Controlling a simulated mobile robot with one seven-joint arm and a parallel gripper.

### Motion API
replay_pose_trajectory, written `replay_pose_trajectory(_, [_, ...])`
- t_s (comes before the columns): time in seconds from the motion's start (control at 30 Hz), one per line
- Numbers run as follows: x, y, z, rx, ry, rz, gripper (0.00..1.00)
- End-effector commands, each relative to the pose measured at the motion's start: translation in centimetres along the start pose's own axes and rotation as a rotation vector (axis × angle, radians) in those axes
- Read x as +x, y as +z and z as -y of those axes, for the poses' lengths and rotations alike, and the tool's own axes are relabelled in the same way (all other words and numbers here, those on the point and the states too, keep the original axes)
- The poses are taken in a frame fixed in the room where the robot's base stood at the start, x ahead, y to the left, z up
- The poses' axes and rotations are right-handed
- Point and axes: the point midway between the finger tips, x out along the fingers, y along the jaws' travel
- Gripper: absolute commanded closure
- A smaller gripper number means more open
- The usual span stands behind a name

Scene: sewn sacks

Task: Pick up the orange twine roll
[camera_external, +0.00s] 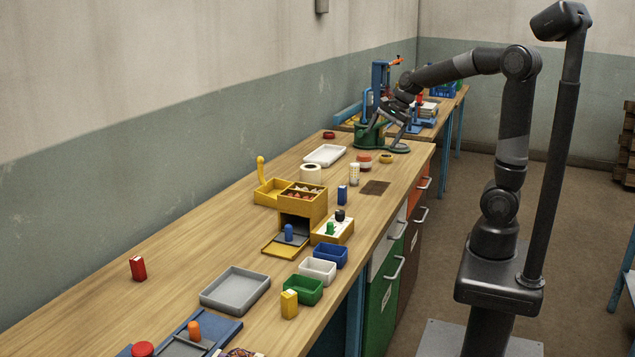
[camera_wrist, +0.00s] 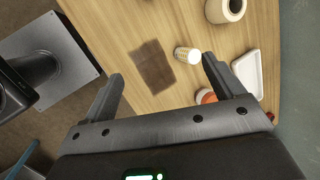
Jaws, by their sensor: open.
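The orange twine roll (camera_external: 364,162) appears to be the orange-red roll with a pale band, standing on the wooden bench. In the wrist view it shows only partly (camera_wrist: 205,96), beside and partly hidden by the right finger. My gripper (camera_external: 384,133) is open and empty, above the bench beyond the roll and slightly to its right.
A green-based device (camera_external: 369,137) stands behind, close to my gripper. The brown patch (camera_external: 375,188) is clear.

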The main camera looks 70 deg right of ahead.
Motion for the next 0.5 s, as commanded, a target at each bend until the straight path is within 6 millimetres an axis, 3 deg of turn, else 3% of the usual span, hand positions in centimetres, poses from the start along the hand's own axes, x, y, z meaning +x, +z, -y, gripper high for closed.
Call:
replay_pose_trajectory(0.2, [3.5,-6.9,4.7,0.513,-0.012,-0.041,0.13])
replay_pose_trajectory(0.5, [7.8,-17.0,9.1,1.157,-0.09,-0.128,0.13])
